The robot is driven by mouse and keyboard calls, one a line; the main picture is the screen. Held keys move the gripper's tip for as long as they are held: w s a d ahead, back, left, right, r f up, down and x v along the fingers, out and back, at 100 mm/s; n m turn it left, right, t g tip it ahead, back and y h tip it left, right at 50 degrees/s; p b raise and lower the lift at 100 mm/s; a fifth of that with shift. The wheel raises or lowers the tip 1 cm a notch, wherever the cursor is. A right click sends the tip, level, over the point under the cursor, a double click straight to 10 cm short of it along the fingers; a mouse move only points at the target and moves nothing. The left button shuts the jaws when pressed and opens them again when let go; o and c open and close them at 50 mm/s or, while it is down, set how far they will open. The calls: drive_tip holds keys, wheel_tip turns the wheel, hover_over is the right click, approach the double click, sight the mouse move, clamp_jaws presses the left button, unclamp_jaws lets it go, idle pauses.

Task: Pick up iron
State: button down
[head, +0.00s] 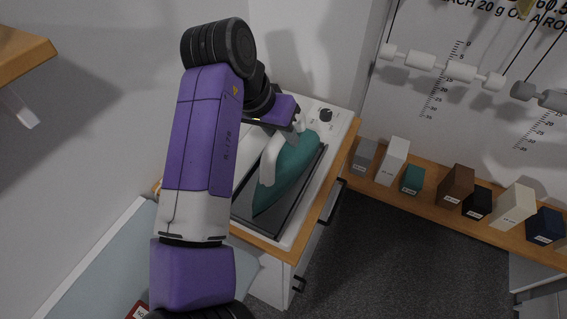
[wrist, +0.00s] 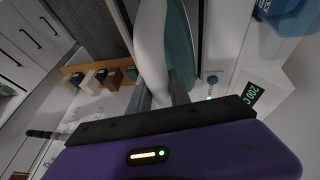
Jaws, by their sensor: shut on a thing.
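The iron (head: 291,172) has a teal body and a white handle. In the head view it is over a dark plate set in a white-topped unit (head: 336,133). I cannot tell whether it touches the plate. My gripper (head: 298,124) is at the iron's far end, shut on its white handle. In the wrist view the white handle of the iron (wrist: 151,45) lies between the two fingers of my gripper (wrist: 161,88), with the teal body beside it. My arm hides part of the unit's left side.
A wooden shelf (head: 405,196) with several small boxes runs along the wall at right. White and grey weights (head: 455,70) hang above it. A wooden edge (head: 22,55) juts in at top left. A display reading 200 C (wrist: 249,96) shows in the wrist view. Dark floor (head: 375,255) is clear.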

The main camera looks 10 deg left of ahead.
drive_tip(key=shift+r, duration=0.3)
wheel_tip(320, 180, up, 20)
drive_tip(key=b, duration=0.1)
drive_tip(key=shift+b, duration=0.35)
drive_tip(key=shift+r, duration=0.1)
drive_tip(key=c, duration=1.7)
unclamp_jaws()
drive_tip(key=shift+c, duration=0.2)
clamp_jaws()
